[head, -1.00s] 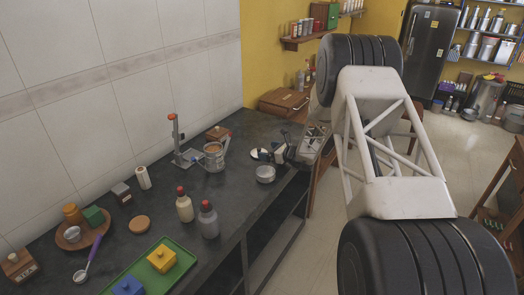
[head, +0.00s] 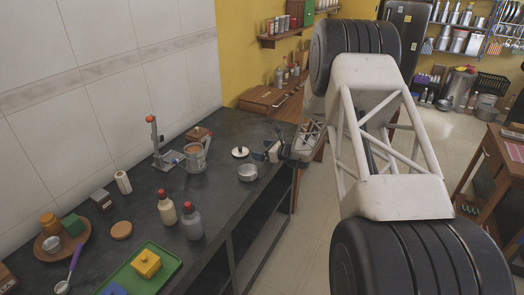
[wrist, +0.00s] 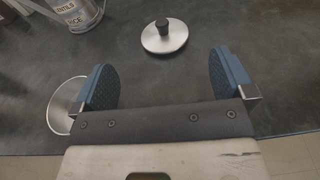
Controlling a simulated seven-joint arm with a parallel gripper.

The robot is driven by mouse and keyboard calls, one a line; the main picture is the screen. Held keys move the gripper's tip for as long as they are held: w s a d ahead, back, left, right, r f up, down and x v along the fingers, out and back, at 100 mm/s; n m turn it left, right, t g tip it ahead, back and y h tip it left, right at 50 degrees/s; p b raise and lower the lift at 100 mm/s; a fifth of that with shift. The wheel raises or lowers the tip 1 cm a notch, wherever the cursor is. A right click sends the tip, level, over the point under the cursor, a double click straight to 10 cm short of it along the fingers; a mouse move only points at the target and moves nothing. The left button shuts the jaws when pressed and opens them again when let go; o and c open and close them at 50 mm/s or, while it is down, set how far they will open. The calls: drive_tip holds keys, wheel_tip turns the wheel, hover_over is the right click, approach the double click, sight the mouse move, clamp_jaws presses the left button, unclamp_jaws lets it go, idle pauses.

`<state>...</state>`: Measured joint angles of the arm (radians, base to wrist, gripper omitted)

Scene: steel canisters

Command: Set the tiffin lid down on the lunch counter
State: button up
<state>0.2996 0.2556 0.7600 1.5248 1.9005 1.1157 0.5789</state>
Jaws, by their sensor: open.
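The tiffin lid (head: 240,153), a shiny steel disc with a dark knob, lies flat on the dark lunch counter (head: 150,195). In the wrist view the lid (wrist: 163,40) lies beyond the fingertips, apart from them, with its knob up. My gripper (head: 266,152) is at the counter's right edge, just right of the lid. In the wrist view my gripper (wrist: 165,75) has its two blue pads wide apart with only bare counter between them.
An open steel tin (head: 248,173) stands close to my gripper; in the wrist view the left pad partly covers it (wrist: 62,105). A labelled canister (head: 196,158) stands left of the lid.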

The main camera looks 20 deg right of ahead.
drive_tip(key=shift+r, duration=0.1)
drive_tip(key=s+a+r+n+g+h, duration=0.1)
drive_tip(key=s+a+r+n+g, duration=0.3)
drive_tip(key=s+a+r+n, duration=0.55)
drive_tip(key=s+a+r+n+g, duration=0.5)
drive_tip(key=s+r, duration=0.7)
drive_tip(key=s, duration=0.3)
drive_tip(key=s+d+r+n+h, duration=0.1)
drive_tip(key=s+r+n+h, duration=0.1)
drive_tip(key=s, duration=0.9)
drive_tip(key=s+d+r+n+h, duration=0.1)
drive_tip(key=s+n+h, duration=0.3)
drive_tip(key=s, duration=0.8)
drive_tip(key=s+d+r+n+h, duration=0.1)
drive_tip(key=s+n+h, duration=0.3)
drive_tip(key=s, duration=0.7)
drive_tip(key=r+n, duration=0.1)
drive_tip(key=n, duration=0.1)
drive_tip(key=shift+s+d+r+n, duration=0.2)
drive_tip(key=shift+r+n, duration=0.15)
